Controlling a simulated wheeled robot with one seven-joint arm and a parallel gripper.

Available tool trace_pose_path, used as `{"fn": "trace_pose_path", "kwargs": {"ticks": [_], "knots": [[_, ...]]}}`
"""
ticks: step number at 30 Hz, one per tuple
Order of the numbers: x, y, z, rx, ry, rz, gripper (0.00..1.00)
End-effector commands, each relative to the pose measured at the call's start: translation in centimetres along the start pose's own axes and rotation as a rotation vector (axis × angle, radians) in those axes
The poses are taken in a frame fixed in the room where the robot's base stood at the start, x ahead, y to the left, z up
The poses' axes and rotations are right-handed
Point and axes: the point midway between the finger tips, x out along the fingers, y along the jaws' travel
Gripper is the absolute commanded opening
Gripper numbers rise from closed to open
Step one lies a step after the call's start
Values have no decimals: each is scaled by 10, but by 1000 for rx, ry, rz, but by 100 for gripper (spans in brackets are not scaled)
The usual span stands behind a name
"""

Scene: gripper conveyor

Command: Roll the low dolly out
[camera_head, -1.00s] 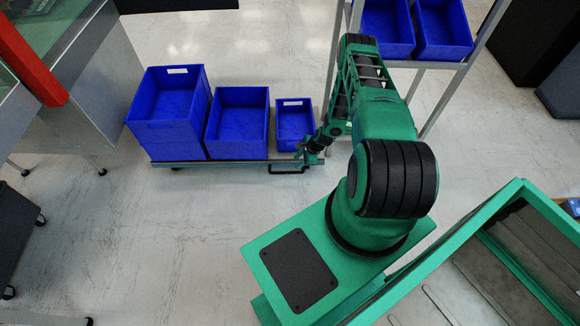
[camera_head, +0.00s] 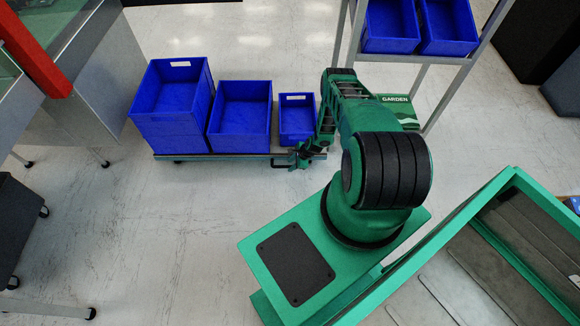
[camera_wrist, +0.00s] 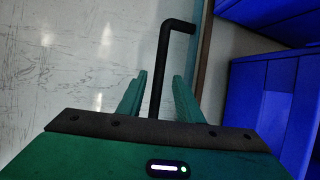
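The low dolly (camera_head: 235,156) stands on the floor at the left of the head view, with blue crates on it. Its black handle (camera_head: 279,163) sticks out from its near edge by the right end. My gripper (camera_head: 299,157) is low beside the handle. In the wrist view my gripper (camera_wrist: 160,92) is open, and the black handle bar (camera_wrist: 160,60) runs between its two green fingers with gaps on both sides. The near end of the bar is hidden behind the gripper body.
Blue crates (camera_head: 240,117) sit in a row on the dolly. A metal rack (camera_head: 345,30) with blue bins (camera_head: 390,28) and a green GARDEN box (camera_head: 398,104) stands right of it. A metal-sided counter (camera_head: 95,85) stands left. The floor (camera_head: 170,230) in front is clear.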

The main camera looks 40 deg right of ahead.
Motion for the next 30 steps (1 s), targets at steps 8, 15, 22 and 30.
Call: {"fn": "trace_pose_path", "kwargs": {"ticks": [8,15,22,30], "knots": [[7,0,0,0,0,0,32],[7,0,0,-1,0,0,11],[8,2,5,-3,-1,0,0],[-2,12,-13,22,3,-7,0]]}}
